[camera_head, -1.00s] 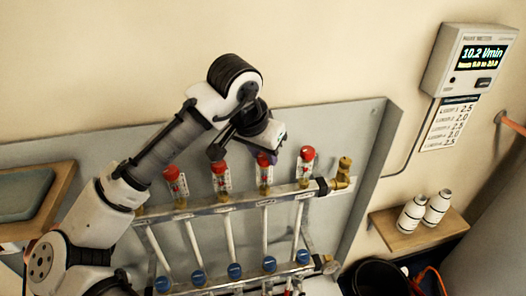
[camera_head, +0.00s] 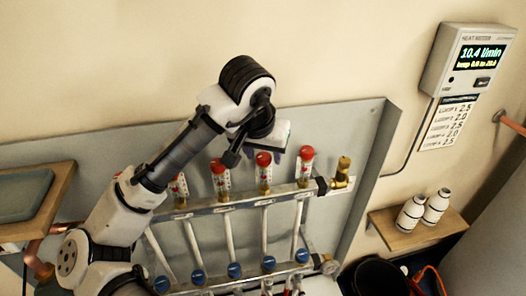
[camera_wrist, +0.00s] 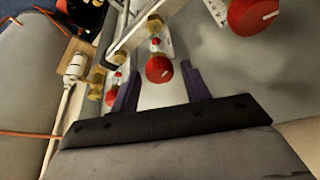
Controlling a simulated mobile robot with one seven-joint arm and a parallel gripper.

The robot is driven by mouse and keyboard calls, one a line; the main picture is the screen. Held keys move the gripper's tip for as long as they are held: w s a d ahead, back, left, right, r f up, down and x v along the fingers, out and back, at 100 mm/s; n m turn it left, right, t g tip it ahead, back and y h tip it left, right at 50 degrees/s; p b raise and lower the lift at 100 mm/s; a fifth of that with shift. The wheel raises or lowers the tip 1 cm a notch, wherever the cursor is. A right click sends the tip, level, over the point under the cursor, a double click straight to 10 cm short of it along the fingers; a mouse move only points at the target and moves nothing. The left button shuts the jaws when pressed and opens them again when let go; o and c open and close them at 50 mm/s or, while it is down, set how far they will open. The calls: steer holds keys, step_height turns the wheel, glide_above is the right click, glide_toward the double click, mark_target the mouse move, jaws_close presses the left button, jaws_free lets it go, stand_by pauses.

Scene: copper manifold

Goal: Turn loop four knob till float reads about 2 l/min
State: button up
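Upright flow meters with red knobs stand in a row on the manifold's upper bar (camera_head: 285,191). Counting from the left with one hidden behind my arm, the loop four knob (camera_head: 264,158) is the second from the right. In the wrist view this red knob (camera_wrist: 159,69) appears between my fingertips. My gripper (camera_head: 277,153) is open and empty, just above and beside that knob; its two dark purple fingers (camera_wrist: 158,75) are spread apart. I see no contact. The float reading is too small to make out. The meter box (camera_head: 470,62) shows 10.4 l/min.
The loop five knob (camera_head: 306,152) is close on the right and the neighbouring knob (camera_head: 219,166) on the left. Blue caps (camera_head: 234,270) line the lower bar. A wooden shelf (camera_head: 392,240) with two white bottles is at right. A loop list (camera_head: 449,122) hangs under the meter.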

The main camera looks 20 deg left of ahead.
steer(key=shift+o, duration=0.2)
steer(key=b+v, duration=0.1)
steer(key=v, duration=1.2)
steer(key=shift+s+r, duration=0.15)
steer(key=shift+r, duration=0.25)
